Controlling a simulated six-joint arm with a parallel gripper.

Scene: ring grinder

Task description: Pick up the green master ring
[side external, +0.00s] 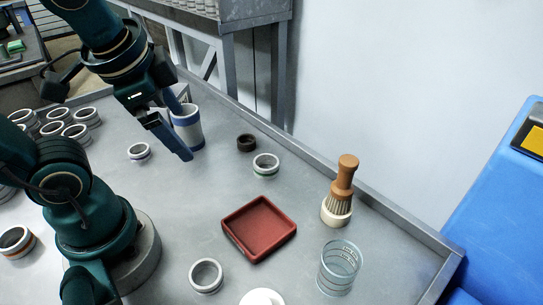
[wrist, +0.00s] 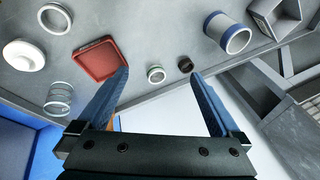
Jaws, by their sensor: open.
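The green master ring (side external: 265,166) is a pale metal ring with a green band. It lies flat on the metal table, behind the red tray, in the side view. In the wrist view the green master ring (wrist: 156,75) shows between my fingers, beyond their tips. My gripper (side external: 184,130) is open and empty, above the table and to the left of the ring, near a blue-banded cup. In the wrist view my gripper (wrist: 160,72) has its two blue fingers wide apart. Nothing hides the ring.
A dark ring (side external: 246,142) lies close to the green one. A red tray (side external: 232,240), a brush (side external: 343,180) in a holder, a glass (side external: 338,268) and a blue-banded cup (side external: 188,130) stand around. Several rings cluster at left. A raised rim (side external: 330,186) borders the table.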

